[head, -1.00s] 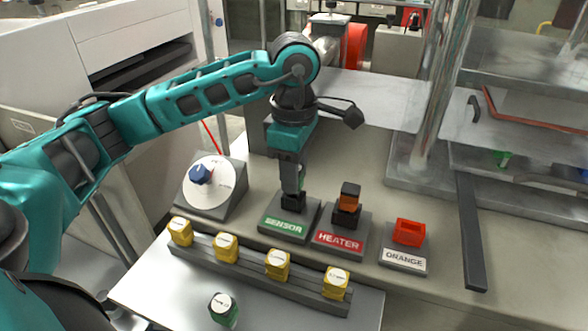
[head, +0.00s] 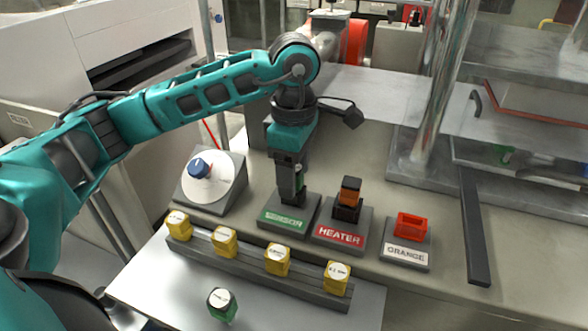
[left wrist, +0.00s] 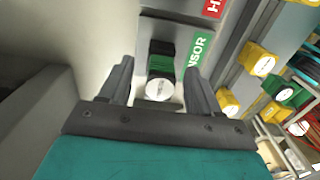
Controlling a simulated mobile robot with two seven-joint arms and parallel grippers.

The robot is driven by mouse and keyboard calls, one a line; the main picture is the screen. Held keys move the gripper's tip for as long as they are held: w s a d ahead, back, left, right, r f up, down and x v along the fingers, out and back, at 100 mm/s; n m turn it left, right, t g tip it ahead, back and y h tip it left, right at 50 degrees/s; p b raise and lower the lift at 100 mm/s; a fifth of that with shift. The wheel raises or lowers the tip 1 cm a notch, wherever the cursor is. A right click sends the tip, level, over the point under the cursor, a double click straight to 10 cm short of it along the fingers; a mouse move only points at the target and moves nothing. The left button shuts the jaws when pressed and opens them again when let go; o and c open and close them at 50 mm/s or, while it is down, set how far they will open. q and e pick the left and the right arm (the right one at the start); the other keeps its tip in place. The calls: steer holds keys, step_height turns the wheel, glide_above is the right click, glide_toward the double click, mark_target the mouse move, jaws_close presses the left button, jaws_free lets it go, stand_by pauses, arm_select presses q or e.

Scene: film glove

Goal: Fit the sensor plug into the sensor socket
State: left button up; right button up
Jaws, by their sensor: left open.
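The sensor socket is a black holder on a grey base with a green SENSOR label (head: 284,219); it also shows in the left wrist view (left wrist: 163,48). The sensor plug, green with a round white end, stands at the black holder, mostly hidden by my gripper in the head view (head: 300,179). In the left wrist view the plug (left wrist: 159,89) is between the fingers, in line with the holder. How deep it sits I cannot tell. My left gripper (head: 291,186) points down over the socket, open, with a finger on either side of the plug (left wrist: 158,72). My right gripper is not in view.
A dial (head: 211,180) stands left. In front, a rail (head: 255,270) holds several yellow blocks; a green block (head: 222,305) stands before it.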

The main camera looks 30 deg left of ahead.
arm_select(q)
steer(key=shift+r, duration=0.2)
step_height(320, 180, up, 13)
steer(key=p, duration=0.2)
steer(key=shift+f+p, duration=0.2)
steer(key=shift+p, duration=0.1)
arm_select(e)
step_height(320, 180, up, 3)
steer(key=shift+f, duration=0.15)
